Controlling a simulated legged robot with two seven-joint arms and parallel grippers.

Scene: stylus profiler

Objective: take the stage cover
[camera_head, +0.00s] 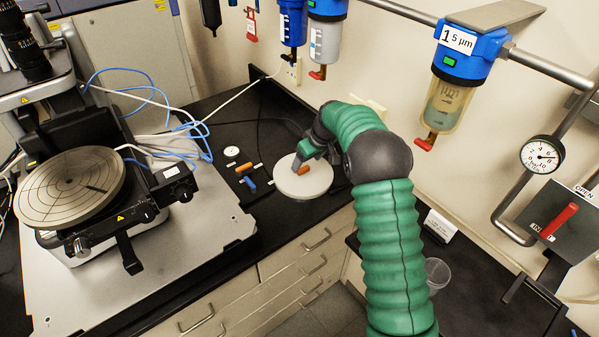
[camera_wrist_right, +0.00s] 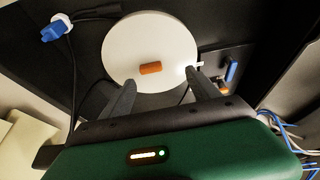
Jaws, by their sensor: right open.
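The stage cover is a round white disc (camera_head: 312,184) with a small orange handle on top. It lies flat on the black bench, near the corner between the instrument and the wall. My right gripper (camera_head: 303,160) is over the cover, pointing down at it, with its fingers partly hidden by its own body. In the right wrist view, the white cover (camera_wrist_right: 177,35) and its orange handle (camera_wrist_right: 150,68) lie just ahead of and between the open fingertips (camera_wrist_right: 160,77). No grip on the handle shows. My left gripper is not in view.
The profiler with its round gridded stage (camera_head: 70,187) stands at left on a grey base plate (camera_head: 190,245). Small orange, white and blue items (camera_head: 246,173) lie left of the cover. Cables cross the bench behind it. Blue filter housings (camera_head: 327,35) hang above.

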